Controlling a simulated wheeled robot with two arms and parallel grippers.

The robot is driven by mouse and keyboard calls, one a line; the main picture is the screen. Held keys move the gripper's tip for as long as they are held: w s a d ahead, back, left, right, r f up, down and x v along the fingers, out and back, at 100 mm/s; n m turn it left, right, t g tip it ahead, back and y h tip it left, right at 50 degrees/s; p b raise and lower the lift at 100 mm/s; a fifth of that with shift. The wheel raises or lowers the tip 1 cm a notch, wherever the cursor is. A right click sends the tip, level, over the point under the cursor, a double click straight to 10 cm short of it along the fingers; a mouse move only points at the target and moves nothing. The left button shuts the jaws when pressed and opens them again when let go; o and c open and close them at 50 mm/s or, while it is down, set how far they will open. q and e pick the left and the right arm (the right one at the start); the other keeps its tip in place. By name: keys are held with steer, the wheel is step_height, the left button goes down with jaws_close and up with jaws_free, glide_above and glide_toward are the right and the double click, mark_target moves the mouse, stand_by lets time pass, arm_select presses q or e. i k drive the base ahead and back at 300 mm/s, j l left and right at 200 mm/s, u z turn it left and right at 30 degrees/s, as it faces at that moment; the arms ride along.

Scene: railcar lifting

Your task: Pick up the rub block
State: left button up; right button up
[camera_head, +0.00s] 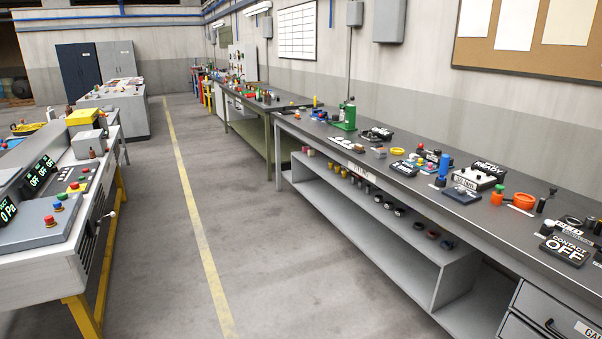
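I cannot tell for certain which thing is the rub block. Many small parts lie on the long grey bench (300,122) at the right, among them a small tan block (380,152) next to a yellow ring (397,151). Small reddish and pale blocks (308,151) stand in a row on the shelf (345,215) under the bench, at its far end. Several dark round parts (399,210) sit nearer on the shelf unit. Neither of my grippers is in view.
A concrete aisle (255,240) with a yellow floor line (205,255) runs between the bench and a console (40,235) on yellow legs at the left. A green-legged table (250,125) stands beyond the bench. A drawer cabinet (555,315) is at the near right.

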mark_target(359, 149)
steer(key=i+j, duration=0.1)
steer(key=i, duration=2)
